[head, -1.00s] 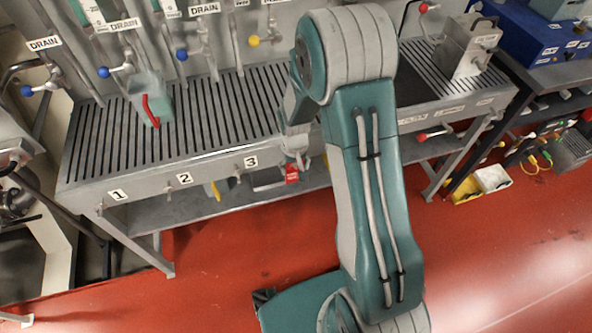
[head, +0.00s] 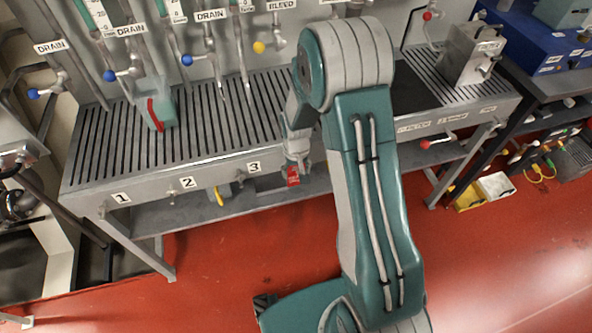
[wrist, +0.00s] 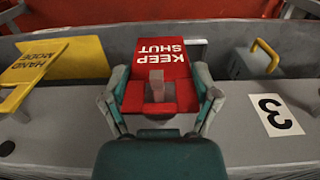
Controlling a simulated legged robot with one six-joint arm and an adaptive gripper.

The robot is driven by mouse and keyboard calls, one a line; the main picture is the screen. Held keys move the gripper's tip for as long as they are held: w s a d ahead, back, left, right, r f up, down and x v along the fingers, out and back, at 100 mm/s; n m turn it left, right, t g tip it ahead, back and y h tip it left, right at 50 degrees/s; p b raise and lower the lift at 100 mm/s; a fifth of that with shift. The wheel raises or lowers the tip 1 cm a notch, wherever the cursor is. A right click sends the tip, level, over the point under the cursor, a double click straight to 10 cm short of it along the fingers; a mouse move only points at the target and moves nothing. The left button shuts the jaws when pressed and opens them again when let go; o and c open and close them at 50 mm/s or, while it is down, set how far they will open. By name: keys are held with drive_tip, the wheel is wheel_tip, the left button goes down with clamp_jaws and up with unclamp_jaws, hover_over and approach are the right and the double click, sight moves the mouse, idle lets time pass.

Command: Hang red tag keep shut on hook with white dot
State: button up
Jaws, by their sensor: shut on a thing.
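The red tag (wrist: 157,65) reads KEEP SHUT, upside down in the wrist view. My gripper (wrist: 158,98) has one finger along each side of it and is shut on it. A grey peg-like piece (wrist: 156,84) shows over the tag's lower part; I cannot tell whether the tag is on a hook. In the head view the red tag (head: 293,176) is below my gripper (head: 297,164), at the bench's front edge, right of label 3 (head: 254,167). I cannot make out a white dot.
A yellow HAND MODE tag (wrist: 55,62) is left of the red tag in the wrist view. A grey block with a yellow handle (wrist: 258,62) is at right. The slatted bench (head: 215,122) holds a teal container with a red strip (head: 156,107) and a grey box (head: 470,54).

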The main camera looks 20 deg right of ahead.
drive_tip(key=o, duration=1)
drive_tip(key=shift+o, duration=0.2)
drive_tip(key=shift+s+f, duration=0.1)
wheel_tip(320, 180, up, 12)
drive_tip(key=shift+r, duration=0.15)
drive_tip(key=s+r+t, duration=0.1)
drive_tip(key=s+r, duration=0.3)
drive_tip(key=r, duration=0.3)
drive_tip(key=s+r+t, duration=0.2)
drive_tip(key=s+r, duration=0.3)
drive_tip(key=r, duration=0.2)
drive_tip(key=s+r+t, duration=0.1)
drive_tip(key=s+r, duration=0.2)
drive_tip(key=s, duration=0.3)
drive_tip(key=s+r+t, duration=0.1)
drive_tip(key=s+r, duration=0.2)
drive_tip(key=s, duration=0.4)
drive_tip(key=shift+r+t, duration=0.25)
drive_tip(key=shift+t, duration=0.15)
